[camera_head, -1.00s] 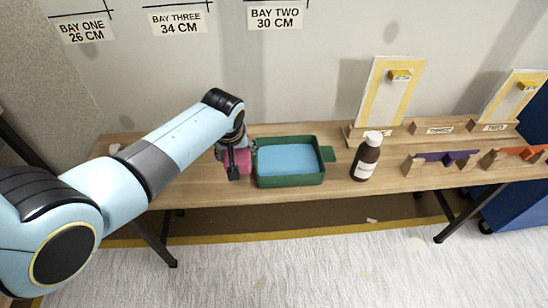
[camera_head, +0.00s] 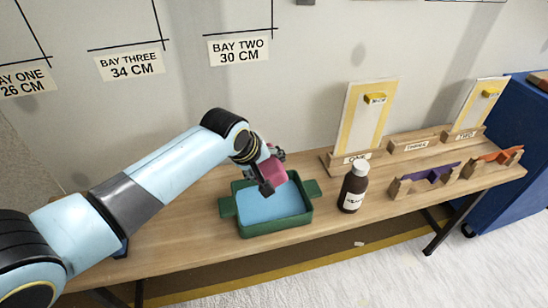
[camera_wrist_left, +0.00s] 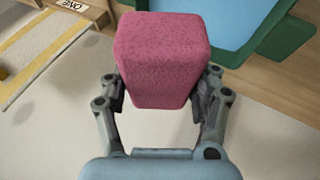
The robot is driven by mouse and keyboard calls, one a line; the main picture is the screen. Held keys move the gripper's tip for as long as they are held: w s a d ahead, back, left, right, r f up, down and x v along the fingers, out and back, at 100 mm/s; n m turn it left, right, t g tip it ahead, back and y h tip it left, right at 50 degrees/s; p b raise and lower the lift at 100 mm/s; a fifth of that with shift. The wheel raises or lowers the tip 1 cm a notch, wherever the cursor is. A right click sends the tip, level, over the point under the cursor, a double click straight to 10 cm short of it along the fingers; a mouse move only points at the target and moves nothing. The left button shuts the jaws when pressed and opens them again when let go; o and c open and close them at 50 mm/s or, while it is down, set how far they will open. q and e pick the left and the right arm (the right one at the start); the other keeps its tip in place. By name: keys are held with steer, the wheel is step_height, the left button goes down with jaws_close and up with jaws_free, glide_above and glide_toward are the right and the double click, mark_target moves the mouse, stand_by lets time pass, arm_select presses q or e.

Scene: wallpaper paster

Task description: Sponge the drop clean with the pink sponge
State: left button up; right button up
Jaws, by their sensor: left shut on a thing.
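The pink sponge (camera_head: 272,171) is held in my left gripper (camera_head: 268,180), above the back of the green tray with pale blue inside (camera_head: 275,229). In the left wrist view the sponge (camera_wrist_left: 161,58) sits between both fingers of the gripper (camera_wrist_left: 160,98), and the tray's green edge (camera_wrist_left: 284,38) shows behind it. I cannot tell whether the sponge is wet. No hung drop is clearly seen on the wall; two upright boards with yellow stripes, one (camera_head: 364,118) behind the label ONE and one (camera_head: 477,105) behind TWO, stand at the back. My right gripper is not in view.
A brown bottle with a white cap (camera_head: 353,188) stands just right of the tray on the wooden table (camera_head: 330,230). Purple (camera_head: 432,172) and orange (camera_head: 497,157) pieces rest on wooden holders farther right. The wall carries bay labels, including BAY TWO (camera_head: 239,50).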

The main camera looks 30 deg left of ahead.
arm_select(q)
steer(key=shift+s+d+f, duration=0.1)
steer(key=shift+s+f, duration=0.1)
steer(key=shift+s, duration=0.1)
steer(key=shift+f, duration=0.2)
steer(key=shift+f+b, duration=0.25)
steer(key=shift+b, duration=0.2)
steer(key=b, duration=0.6)
glide_above(266, 209)
step_height(266, 209, down, 5)
step_height(266, 209, down, 3)
steer(key=shift+r+b, duration=0.15)
steer(key=shift+b, duration=0.15)
steer(key=shift+f, duration=0.3)
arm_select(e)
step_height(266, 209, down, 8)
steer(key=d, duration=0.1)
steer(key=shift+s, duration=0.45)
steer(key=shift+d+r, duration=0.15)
arm_select(q)
steer(key=shift+f, duration=0.1)
steer(key=shift+f, duration=1.1)
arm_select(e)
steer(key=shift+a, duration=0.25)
